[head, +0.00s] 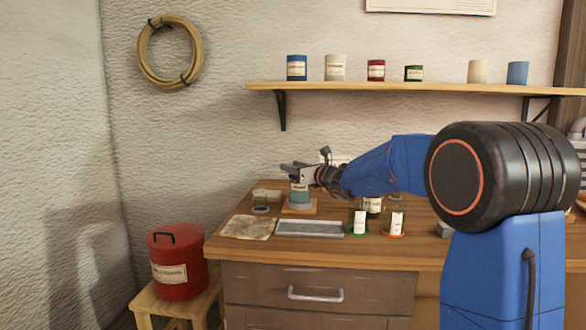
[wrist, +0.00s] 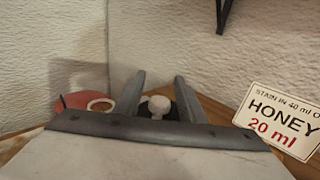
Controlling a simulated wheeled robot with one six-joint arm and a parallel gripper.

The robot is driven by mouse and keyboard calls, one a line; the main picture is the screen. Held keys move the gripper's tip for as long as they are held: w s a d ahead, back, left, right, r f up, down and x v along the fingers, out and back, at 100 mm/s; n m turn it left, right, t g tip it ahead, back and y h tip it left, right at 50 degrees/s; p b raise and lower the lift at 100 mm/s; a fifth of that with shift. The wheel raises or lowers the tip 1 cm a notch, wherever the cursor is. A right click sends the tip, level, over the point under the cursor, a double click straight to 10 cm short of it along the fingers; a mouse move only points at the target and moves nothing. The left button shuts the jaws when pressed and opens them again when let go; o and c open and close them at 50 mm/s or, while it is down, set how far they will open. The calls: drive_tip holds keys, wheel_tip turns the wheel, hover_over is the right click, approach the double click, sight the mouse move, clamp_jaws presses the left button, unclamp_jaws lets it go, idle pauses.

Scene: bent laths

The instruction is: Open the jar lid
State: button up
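A small jar (head: 300,193) with a teal body and a pale label stands upright on a wooden block (head: 299,208) on the bench. My gripper (head: 289,168) is right at the jar's top, reaching in from the right, and hides its upper part. In the wrist view my gripper (wrist: 157,92) has its two fingers apart. A pale round knob (wrist: 159,104) on a dark base shows between them, with gaps on both sides. I cannot tell whether this knob belongs to the jar's lid. The lid is not clearly visible in the head view.
A grey tray (head: 309,229), a stained cloth (head: 247,227) and a small round dish (head: 262,209) lie near the jar. Small glasses with labels (head: 361,224) stand right of the tray. A honey card (wrist: 284,119) shows in the wrist view. A red canister (head: 177,262) stands left.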

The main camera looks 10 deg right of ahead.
drive_tip(key=shift+c, duration=0.6)
clamp_jaws()
drive_tip(key=shift+s+d+r+n+g+y, duration=0.1)
drive_tip(key=shift+s+d+n+g+y, duration=0.1)
drive_tip(key=shift+d+n+g+y, duration=0.45)
drive_tip(key=shift+s+d+n+g+y, duration=0.15)
drive_tip(key=shift+n+g+y, duration=0.35)
drive_tip(key=shift+y, duration=0.2)
drive_tip(key=shift+s+d+n+g+y, duration=0.1)
drive_tip(key=shift+s+n+g+y, duration=0.05)
drive_tip(key=shift+n+g+y, duration=0.4)
drive_tip(key=shift+s+d+n+g+y, duration=0.15)
drive_tip(key=shift+n+g+y, duration=0.3)
drive_tip(key=shift+y, duration=0.35)
drive_tip(key=shift+o, duration=0.6)
unclamp_jaws()
drive_tip(key=v, duration=0.7)
drive_tip(key=shift+s+d, duration=0.15)
drive_tip(key=shift+d, duration=0.05)
